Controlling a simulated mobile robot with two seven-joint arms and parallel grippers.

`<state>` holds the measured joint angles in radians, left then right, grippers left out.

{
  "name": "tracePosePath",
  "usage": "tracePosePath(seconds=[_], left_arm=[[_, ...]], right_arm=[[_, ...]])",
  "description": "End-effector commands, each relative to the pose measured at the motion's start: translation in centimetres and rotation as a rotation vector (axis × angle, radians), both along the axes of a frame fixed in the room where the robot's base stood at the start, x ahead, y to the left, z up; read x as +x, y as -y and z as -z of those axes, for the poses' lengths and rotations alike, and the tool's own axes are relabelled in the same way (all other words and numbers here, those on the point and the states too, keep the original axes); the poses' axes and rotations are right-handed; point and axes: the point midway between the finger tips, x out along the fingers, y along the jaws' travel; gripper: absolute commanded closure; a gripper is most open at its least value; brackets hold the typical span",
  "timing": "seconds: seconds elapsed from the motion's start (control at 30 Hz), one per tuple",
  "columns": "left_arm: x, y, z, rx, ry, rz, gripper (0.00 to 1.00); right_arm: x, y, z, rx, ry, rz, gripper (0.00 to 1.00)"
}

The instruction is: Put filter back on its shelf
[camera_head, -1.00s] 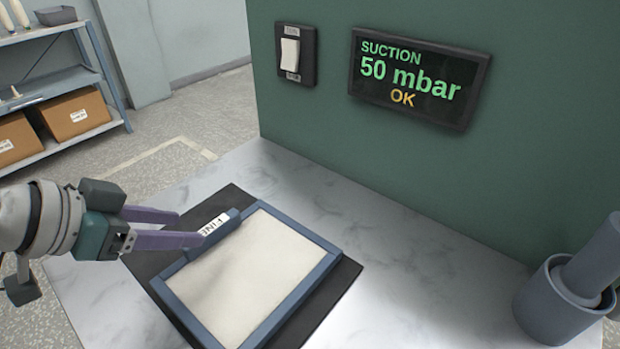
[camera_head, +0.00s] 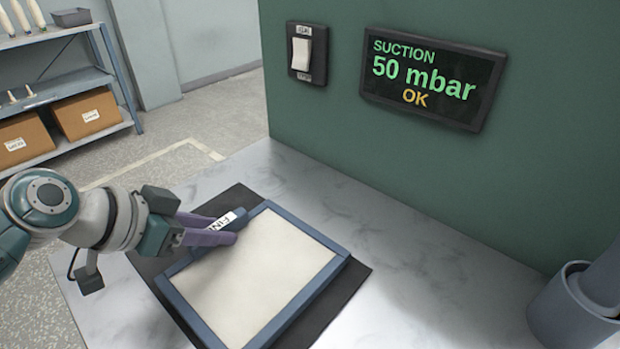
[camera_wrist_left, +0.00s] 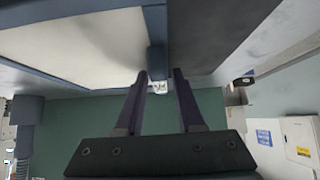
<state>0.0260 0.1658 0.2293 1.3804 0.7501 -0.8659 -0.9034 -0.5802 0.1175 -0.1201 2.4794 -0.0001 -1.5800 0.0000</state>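The filter (camera_head: 262,275) is a pale panel in a blue frame. It lies flat on a black mat (camera_head: 350,277) on the marble worktop. A grip bar with a white label, partly readable as "FIN", runs along its left side. My left gripper (camera_head: 226,228) has its two purple fingers on either side of this bar. In the left wrist view the fingers (camera_wrist_left: 159,74) are apart, with the end of the bar between them and a thin gap beside it. The filter (camera_wrist_left: 75,48) also shows there. My right gripper is not in view.
A grey shelf unit (camera_head: 68,87) with cardboard boxes, cones and a dark tray stands at the back left. A green wall panel (camera_head: 440,190) with a rocker switch (camera_head: 307,52) and a display (camera_head: 432,80) reading "50 mbar OK" bounds the worktop. A grey cylinder (camera_head: 570,308) stands at right.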

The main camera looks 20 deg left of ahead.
Motion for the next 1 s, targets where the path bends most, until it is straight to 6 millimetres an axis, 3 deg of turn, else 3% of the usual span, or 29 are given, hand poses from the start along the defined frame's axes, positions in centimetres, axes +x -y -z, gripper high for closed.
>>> tracePosePath(seconds=[0.07, 0.3, 1.0], left_arm=[[-0.02, -0.02, 0.01, 0.0, 0.0, 0.0, 0.73], [-0.02, -0.02, 0.0, 0.0, 0.0, 0.0, 1.0], [0.02, -0.03, -0.33, 0.0, 0.001, 0.0, 1.0]], right_arm=[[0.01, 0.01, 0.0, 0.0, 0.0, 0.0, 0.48], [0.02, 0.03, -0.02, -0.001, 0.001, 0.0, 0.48], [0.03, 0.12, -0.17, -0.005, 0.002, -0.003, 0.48]])
